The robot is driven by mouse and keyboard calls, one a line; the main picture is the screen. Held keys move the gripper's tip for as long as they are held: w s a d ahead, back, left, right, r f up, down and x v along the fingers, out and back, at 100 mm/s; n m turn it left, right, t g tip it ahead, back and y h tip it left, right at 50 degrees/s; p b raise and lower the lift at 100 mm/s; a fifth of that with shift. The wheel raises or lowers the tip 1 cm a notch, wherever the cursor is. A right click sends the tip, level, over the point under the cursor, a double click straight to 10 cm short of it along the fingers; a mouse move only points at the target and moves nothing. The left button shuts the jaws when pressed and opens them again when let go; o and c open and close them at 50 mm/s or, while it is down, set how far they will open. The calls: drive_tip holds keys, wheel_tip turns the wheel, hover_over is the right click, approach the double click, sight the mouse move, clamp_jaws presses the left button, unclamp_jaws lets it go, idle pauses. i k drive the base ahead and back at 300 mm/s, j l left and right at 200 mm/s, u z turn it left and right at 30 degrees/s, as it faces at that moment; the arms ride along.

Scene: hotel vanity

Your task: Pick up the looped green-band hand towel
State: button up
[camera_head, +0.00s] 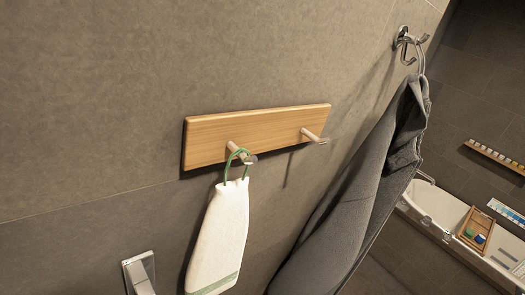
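A white hand towel (218,235) with a green band near its lower edge hangs in the lower middle of the picture. Its green loop (232,163) is around the left peg (237,150) of a wooden wall rack (258,130). The towel hangs below the rack, close to the wall, and its bottom reaches the picture's lower edge. My gripper is not in view, so its place and state do not show.
The right peg (314,136) is empty. A large grey towel (350,205) hangs from a metal hook (408,42) to the right. A metal fixture (140,275) is on the wall at lower left. A bathtub (435,208) with a wooden tray (475,228) stands at far right.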

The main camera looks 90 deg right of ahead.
sight(213, 268)
drive_tip(key=l+z, duration=0.1)
drive_tip(key=z, duration=1.25)
drive_tip(key=k+j+z, duration=0.1)
drive_tip(key=k+j, duration=0.05)
